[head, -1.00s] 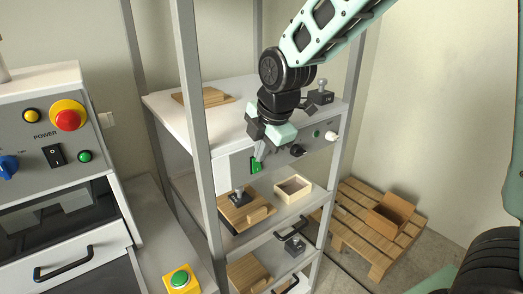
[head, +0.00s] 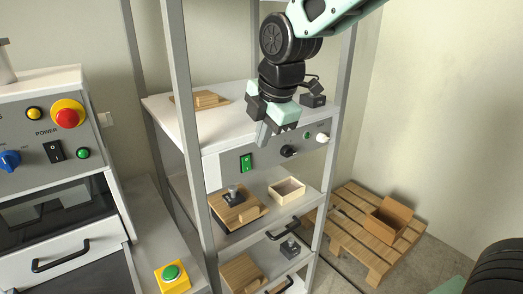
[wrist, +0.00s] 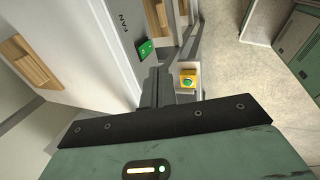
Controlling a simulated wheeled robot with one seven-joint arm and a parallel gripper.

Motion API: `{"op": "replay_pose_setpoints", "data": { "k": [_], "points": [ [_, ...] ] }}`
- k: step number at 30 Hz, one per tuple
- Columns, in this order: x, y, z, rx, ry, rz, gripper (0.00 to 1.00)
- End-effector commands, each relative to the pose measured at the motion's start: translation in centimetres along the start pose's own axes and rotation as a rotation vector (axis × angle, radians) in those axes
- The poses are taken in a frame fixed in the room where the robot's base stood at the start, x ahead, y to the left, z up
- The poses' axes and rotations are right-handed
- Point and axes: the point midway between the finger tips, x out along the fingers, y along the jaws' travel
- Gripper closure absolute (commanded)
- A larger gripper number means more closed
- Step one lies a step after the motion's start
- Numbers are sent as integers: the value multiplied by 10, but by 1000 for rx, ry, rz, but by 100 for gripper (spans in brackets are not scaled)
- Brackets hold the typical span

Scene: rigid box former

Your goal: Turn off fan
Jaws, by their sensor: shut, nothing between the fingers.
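The fan switch (head: 246,163) is a green rocker on the grey front panel (head: 222,170) of the rack's upper unit. In the wrist view the green switch (wrist: 146,48) sits beside the printed word FAN, just ahead of the fingertips and left of them. It looks green; I cannot tell which side of the rocker is pressed in. My gripper (head: 262,134) is shut and empty, pointing down, above and slightly right of the switch and apart from it. Its shut fingers also show in the wrist view (wrist: 158,80).
A black knob (head: 288,151) and a white knob (head: 322,138) are on the panel to the right. A grey rack post (head: 190,110) stands left of the switch. Shelves below hold an open wooden box (head: 287,190). A yellow button box (head: 172,277) is at lower left.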

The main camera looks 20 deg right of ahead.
Motion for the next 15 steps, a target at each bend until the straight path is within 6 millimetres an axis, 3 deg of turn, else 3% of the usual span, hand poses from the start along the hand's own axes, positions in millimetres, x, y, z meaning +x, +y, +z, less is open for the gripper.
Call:
{"op": "replay_pose_setpoints", "data": {
  "k": [6,15],
  "points": [
    [-32,6,0,0,0,4,100],
    [-46,8,0,0,0,0,100]
  ]
}}
